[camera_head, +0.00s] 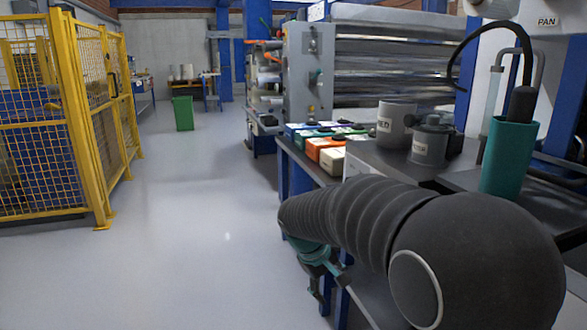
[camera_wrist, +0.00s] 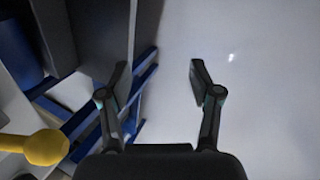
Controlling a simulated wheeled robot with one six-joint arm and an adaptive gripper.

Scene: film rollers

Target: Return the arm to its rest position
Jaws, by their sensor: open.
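My arm reaches forward and left across the lower right of the head view, covered in a dark ribbed sleeve. My gripper (camera_head: 325,279) hangs beyond the arm's far end, beside the blue legs of the bench and over the floor. In the wrist view my gripper (camera_wrist: 153,82) is open, its two dark fingers spread apart with nothing between them. Below it are bare grey floor and the bench's blue frame (camera_wrist: 105,115). Part of the bench top is hidden behind my arm.
The bench holds a grey mug (camera_head: 397,124), a lidded grey pot (camera_head: 430,141), a teal holder (camera_head: 508,157) and several coloured boxes (camera_head: 325,152). A yellow knob (camera_wrist: 46,148) is near the gripper. Yellow fencing (camera_head: 88,110) stands left; the floor (camera_head: 190,225) is clear.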

